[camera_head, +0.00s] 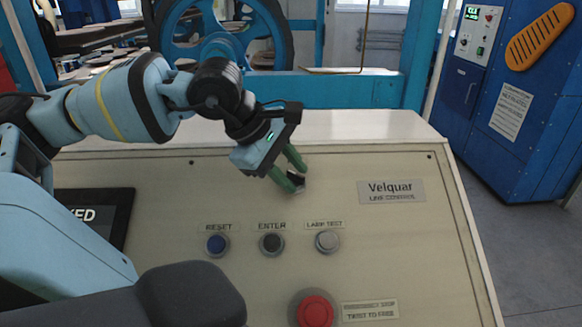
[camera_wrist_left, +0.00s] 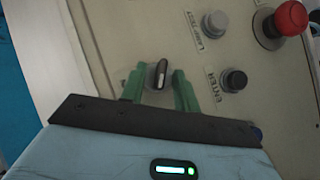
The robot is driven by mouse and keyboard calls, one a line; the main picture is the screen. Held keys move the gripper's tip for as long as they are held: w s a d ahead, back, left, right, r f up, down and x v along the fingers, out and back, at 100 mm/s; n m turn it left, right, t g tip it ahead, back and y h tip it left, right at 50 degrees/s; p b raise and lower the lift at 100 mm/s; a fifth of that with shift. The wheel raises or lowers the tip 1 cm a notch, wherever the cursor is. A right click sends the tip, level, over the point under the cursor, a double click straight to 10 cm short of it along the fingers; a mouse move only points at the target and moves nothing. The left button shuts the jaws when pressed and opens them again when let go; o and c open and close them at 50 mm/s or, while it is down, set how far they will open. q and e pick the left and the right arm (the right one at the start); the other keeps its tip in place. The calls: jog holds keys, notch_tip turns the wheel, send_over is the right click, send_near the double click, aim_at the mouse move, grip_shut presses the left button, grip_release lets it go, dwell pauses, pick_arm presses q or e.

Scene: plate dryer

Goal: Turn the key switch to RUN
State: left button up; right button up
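The key switch (camera_wrist_left: 161,74) has a dark knob with a pale edge on a round base, set in the beige panel. My left gripper (camera_wrist_left: 160,78) has its two green fingers apart, one on each side of the knob, with a visible gap on both sides. In the head view my left gripper (camera_head: 297,177) reaches down to the panel at the key switch (camera_head: 298,181), which is mostly hidden by the fingers. The RUN label and the switch's exact setting cannot be read. My right gripper is not in view.
Below the switch are the blue RESET button (camera_head: 217,243), dark ENTER button (camera_head: 271,243) and grey lamp test button (camera_head: 327,241). A red emergency stop (camera_head: 315,310) is at the bottom. A dark display (camera_head: 100,213) is at left, a Velquar plate (camera_head: 391,191) at right.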

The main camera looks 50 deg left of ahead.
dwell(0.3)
pick_arm(q)
jog(key=c, duration=0.7)
jog(key=shift+o, duration=0.2)
